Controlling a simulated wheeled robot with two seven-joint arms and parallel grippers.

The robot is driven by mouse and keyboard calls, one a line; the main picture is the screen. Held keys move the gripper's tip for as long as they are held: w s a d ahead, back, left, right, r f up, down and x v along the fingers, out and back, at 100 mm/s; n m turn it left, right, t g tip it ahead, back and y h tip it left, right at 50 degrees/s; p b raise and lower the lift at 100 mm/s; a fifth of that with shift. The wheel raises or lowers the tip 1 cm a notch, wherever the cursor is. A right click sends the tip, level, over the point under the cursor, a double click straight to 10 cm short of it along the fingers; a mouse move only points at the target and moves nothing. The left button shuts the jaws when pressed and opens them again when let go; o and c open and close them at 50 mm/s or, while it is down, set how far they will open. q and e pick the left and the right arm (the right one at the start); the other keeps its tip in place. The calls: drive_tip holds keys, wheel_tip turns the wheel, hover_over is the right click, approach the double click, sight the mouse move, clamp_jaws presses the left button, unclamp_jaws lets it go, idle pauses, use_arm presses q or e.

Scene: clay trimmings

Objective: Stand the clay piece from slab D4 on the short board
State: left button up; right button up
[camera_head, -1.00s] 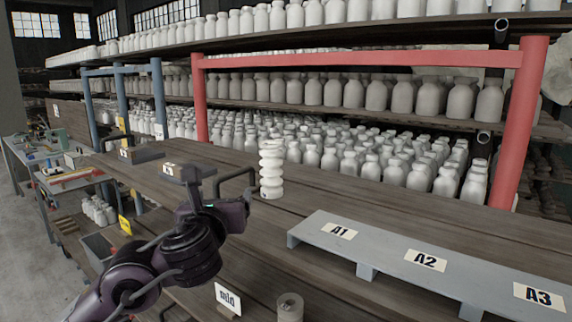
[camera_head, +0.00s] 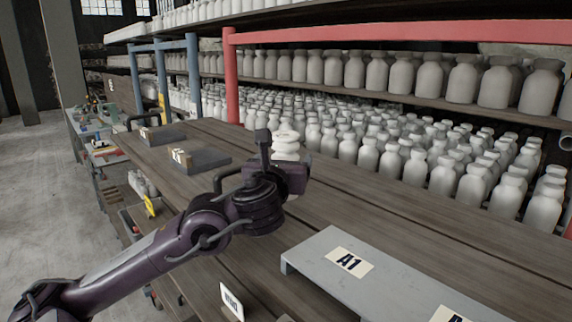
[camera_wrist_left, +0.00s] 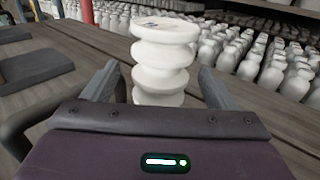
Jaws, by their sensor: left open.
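A white, stacked-ring clay piece (camera_head: 286,146) stands upright on the plank table, partly hidden behind my left gripper (camera_head: 272,150). In the left wrist view, the clay piece (camera_wrist_left: 164,58) stands between the two fingers of my open left gripper (camera_wrist_left: 157,88). No finger visibly touches it, and its foot is hidden by the gripper body. Two dark slabs, a nearer one (camera_head: 208,159) and a farther one (camera_head: 160,137), lie on the table to the left, with small tags too small to read. I cannot tell which is D4 or which board is the short one.
A grey raised board (camera_head: 312,262) with an A1 label lies at the front right. A small white card (camera_head: 231,301) stands at the front edge. Shelves of white bottles (camera_head: 370,152) and a red frame (camera_head: 231,80) rise behind the table. Bare planks lie right of the piece.

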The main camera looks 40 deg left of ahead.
use_arm(q)
drive_tip(key=p+x, duration=0.1)
drive_tip(key=x, duration=0.2)
drive_tip(key=shift+w+a, duration=0.1)
drive_tip(key=shift+w, duration=0.2)
drive_tip(key=c, duration=1.5)
use_arm(e)
drive_tip(key=shift+w+d+r, duration=0.25)
drive_tip(key=shift+w+r, duration=0.35)
drive_tip(key=shift+w, duration=0.25)
